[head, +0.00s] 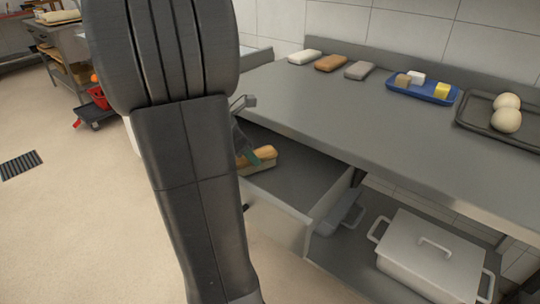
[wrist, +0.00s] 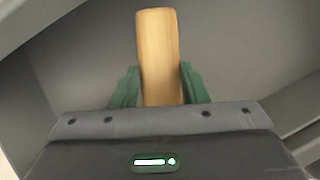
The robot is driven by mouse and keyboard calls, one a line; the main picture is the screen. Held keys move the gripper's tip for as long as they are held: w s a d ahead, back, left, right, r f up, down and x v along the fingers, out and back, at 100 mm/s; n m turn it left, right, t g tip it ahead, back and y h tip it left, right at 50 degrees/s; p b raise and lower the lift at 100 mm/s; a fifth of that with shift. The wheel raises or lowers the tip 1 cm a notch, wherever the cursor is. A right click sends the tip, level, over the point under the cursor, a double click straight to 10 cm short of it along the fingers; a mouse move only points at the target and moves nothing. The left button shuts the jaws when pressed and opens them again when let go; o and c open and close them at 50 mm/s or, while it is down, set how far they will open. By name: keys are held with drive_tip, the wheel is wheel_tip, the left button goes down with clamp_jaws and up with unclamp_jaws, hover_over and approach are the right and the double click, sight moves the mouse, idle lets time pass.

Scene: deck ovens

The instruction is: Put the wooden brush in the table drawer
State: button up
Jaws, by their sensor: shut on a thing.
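The wooden brush (head: 265,152) has a light wooden back and a paler lower part. It is inside the open table drawer (head: 285,221), near the drawer's far left part. I cannot tell whether it touches the drawer floor. In the wrist view the brush (wrist: 158,45) runs lengthwise between the green fingers of my gripper (wrist: 160,88), which is shut on it. In the head view my gripper (head: 248,157) reaches down below the tabletop edge, and my arm hides part of the drawer's left side.
The steel table (head: 330,115) overhangs the drawer. On it are several blocks (head: 331,63), a blue tray (head: 397,91) and a dark tray (head: 470,126) with two pale balls. A lidded metal pot (head: 430,255) stands on the shelf below. The drawer's right part is empty.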

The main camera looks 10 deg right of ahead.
sight(269, 149)
drive_tip(key=d, duration=0.2)
drive_tip(key=w+d, duration=0.1)
drive_tip(key=d, duration=0.1)
drive_tip(key=shift+w+d+b, duration=0.2)
drive_tip(key=shift+d+b, duration=0.05)
drive_tip(key=shift+d, duration=0.4)
drive_tip(key=shift+w+d+b, duration=0.15)
drive_tip(key=shift+d+b, duration=0.1)
drive_tip(key=shift+d, duration=0.35)
drive_tip(key=shift+a+f+b, duration=0.1)
drive_tip(key=shift+f+b, duration=0.3)
drive_tip(key=shift+f, duration=0.2)
drive_tip(key=shift+r, duration=0.1)
drive_tip(key=o, duration=1)
drive_tip(key=shift+c, duration=0.2)
